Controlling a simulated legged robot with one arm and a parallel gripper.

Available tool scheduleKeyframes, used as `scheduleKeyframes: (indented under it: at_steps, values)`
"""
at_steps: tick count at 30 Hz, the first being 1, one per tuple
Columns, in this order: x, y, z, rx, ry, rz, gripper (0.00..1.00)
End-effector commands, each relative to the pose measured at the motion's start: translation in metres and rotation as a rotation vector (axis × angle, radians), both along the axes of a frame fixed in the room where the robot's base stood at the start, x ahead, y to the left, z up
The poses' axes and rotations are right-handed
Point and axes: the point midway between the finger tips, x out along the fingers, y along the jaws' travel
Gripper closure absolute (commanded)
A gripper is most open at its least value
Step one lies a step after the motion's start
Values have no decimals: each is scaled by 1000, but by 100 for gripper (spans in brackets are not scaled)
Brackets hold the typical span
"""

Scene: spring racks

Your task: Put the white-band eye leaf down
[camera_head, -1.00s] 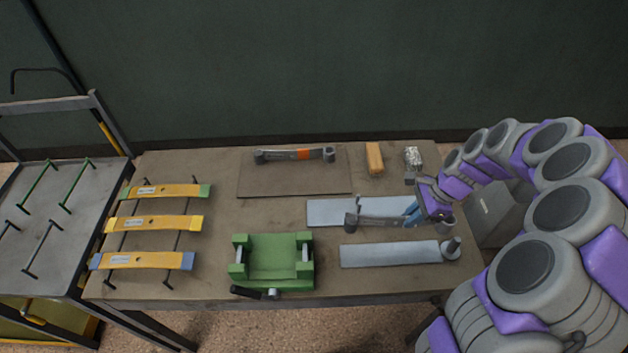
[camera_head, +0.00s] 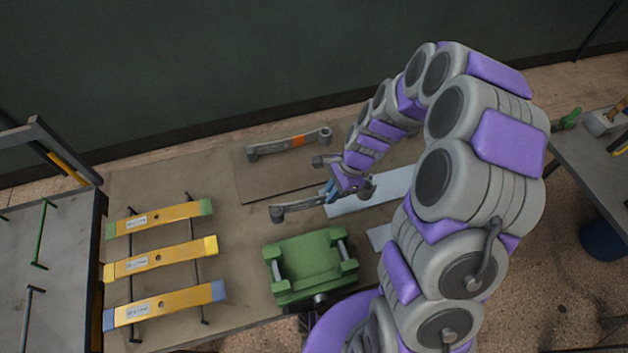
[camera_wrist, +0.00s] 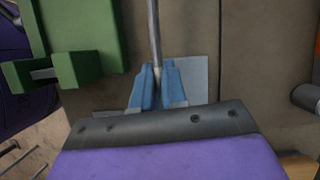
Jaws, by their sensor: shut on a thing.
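My gripper (camera_head: 333,193) is shut around the middle of a grey eye leaf (camera_head: 302,205), a bar with a round eye at each end. In the head view the leaf appears over the bench between the brown mat and the green fixture, its right part by a pale plate. The wrist view shows the blue fingers (camera_wrist: 157,80) on the narrow edge of the leaf (camera_wrist: 154,28). I see no white band; the fingers cover the bar's middle. I cannot tell how high it is above the bench. Another eye leaf (camera_head: 290,144), with an orange band, lies on the mat.
The brown mat (camera_head: 262,187) lies at the back. Pale plates (camera_head: 385,192) lie to the right, partly behind my arm. A green fixture (camera_head: 310,265) stands at the front. Yellow leaves (camera_head: 160,258) rest on rails at left. Bare bench (camera_head: 235,235) shows between them and the fixture.

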Motion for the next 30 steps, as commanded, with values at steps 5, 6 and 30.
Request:
scheduleKeyframes:
  at_steps: [5, 6, 30]
  values:
    - [22, 17, -4, -2, 0, 4, 100]
    - [30, 20, -5, -3, -3, 2, 100]
    - [128, 76, -14, -2, -2, 1, 100]
